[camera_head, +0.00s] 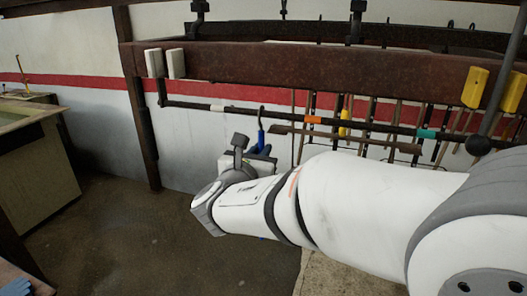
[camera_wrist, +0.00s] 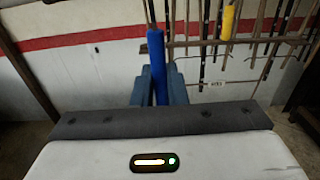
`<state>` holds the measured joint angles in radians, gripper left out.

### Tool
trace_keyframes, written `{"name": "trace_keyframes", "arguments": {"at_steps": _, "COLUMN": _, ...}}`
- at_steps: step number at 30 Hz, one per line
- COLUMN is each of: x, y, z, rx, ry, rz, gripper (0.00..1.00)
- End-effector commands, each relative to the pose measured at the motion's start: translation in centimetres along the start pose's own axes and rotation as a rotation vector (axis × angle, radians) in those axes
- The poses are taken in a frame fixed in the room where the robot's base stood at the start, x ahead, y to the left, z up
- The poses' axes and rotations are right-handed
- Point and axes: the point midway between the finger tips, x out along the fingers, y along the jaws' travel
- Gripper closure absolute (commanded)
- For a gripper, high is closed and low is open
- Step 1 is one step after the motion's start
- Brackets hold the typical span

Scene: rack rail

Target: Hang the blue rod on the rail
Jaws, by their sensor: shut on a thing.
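The blue rod (camera_wrist: 156,52) stands upright between the two blue-grey fingers of my gripper (camera_wrist: 159,85) in the wrist view. In the head view, my gripper (camera_head: 261,156) is partly hidden behind my wrist, with the blue rod (camera_head: 261,136) rising above it. The rod's dark hooked top overlaps the black rail (camera_head: 190,105) between its white and orange bands. I cannot tell whether the hook is over the rail or only in front of it. The rod's lower part is hidden.
A rusty beam (camera_head: 300,66) runs above the rail. A yellow rod (camera_head: 344,118) hangs to the right, among several thin brown rods and tools. A brown post (camera_head: 140,120) stands left of the rail. A bench (camera_head: 38,150) is at far left. Floor left of my gripper is clear.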

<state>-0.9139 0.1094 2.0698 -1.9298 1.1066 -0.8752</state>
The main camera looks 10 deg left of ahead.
Motion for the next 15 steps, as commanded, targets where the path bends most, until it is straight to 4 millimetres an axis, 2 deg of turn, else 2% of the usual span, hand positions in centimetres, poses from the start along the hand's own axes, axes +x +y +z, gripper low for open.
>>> {"name": "trace_keyframes", "arguments": {"at_steps": 15, "x": 0.03, "y": -0.05, "z": -1.20, "rx": -0.004, "ry": 0.008, "rz": -0.001, "gripper": 1.00}}
